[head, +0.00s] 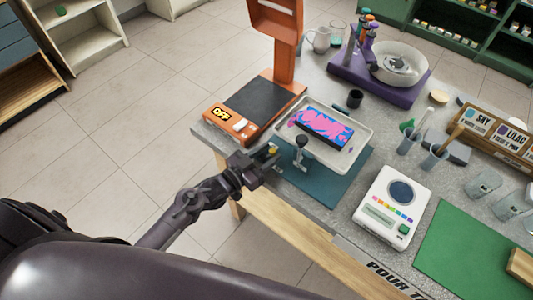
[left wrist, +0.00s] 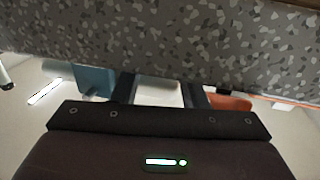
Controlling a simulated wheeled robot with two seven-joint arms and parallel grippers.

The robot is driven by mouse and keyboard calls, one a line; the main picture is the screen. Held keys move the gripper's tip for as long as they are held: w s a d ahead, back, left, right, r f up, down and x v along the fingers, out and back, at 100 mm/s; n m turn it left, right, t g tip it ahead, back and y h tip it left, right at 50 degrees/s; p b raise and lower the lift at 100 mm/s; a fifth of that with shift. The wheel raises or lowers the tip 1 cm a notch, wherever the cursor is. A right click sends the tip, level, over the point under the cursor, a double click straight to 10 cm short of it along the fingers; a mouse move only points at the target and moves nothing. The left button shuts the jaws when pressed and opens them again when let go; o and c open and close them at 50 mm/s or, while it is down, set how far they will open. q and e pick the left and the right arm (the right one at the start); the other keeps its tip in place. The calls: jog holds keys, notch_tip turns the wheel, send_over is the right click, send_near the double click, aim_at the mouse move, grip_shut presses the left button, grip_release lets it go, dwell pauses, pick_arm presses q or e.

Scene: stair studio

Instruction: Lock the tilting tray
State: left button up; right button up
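The tilting tray (head: 362,148) is a pale shallow tray on a teal mat (head: 330,192) near the counter's front left edge. A dark panel painted pink and blue (head: 325,128) lies in it. A grey upright handle (head: 301,152) stands at its near side, and a small yellow knob (head: 272,149) shows to the left of that. My left gripper (head: 266,165) is at the counter edge, close to the yellow knob; I cannot tell whether they touch. In the left wrist view its two fingers (left wrist: 160,93) are apart, with a pale surface between them. My right gripper is not in view.
A white device with colored buttons (head: 392,207) and a green mat (head: 475,255) lie to the right. A purple machine (head: 380,85) and cups are behind. The speckled counter edge (left wrist: 160,40) is close to the gripper.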

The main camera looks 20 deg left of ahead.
pick_arm(q)
grip_shut()
jog(key=shift+y, duration=0.3)
jog(key=shift+d+n+t+y+p, duration=0.1)
jog(key=shift+n+t+y+p, duration=0.45)
jog(key=shift+n+y, duration=0.2)
jog(key=shift+w+n+t+y, duration=0.1)
jog(key=shift+n+t+y, duration=0.25)
jog(key=shift+n+y, duration=0.6)
jog(key=shift+w+n+t+y, duration=0.15)
jog(key=shift+n+y, duration=0.6)
jog(key=shift+y, duration=0.65)
jog(key=shift+w+n+t+y, duration=0.15)
jog(key=shift+n+y, duration=0.6)
jog(key=shift+y, duration=0.65)
jog(key=shift+s+y, duration=0.1)
jog(key=shift+y, duration=0.2)
grip_release()
